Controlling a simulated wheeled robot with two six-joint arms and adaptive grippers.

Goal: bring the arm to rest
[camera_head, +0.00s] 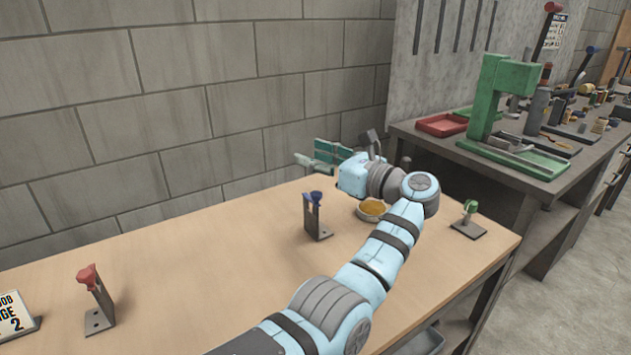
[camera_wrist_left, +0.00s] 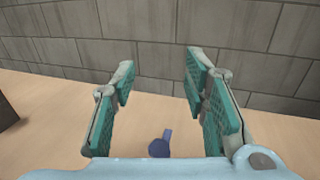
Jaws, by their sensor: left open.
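My left arm reaches in from the bottom of the head view over the wooden table (camera_head: 200,270). Its left gripper (camera_head: 318,154) has teal finger pads and is held above the table near the back wall. In the left wrist view the left gripper (camera_wrist_left: 160,75) is open, with its two fingers wide apart and nothing between the tips. A blue piece (camera_head: 314,197) sits on top of a small grey bracket (camera_head: 318,231) in front of the gripper. A blue piece also shows low in the left wrist view (camera_wrist_left: 160,147), below the fingers. My right gripper is not in view.
A red piece on a bracket (camera_head: 88,276) stands at the left, beside a sign (camera_head: 14,314). A round dish with yellow contents (camera_head: 372,210) and a green piece on a stand (camera_head: 469,211) are at the right. A darker bench with a green press (camera_head: 490,95) stands behind.

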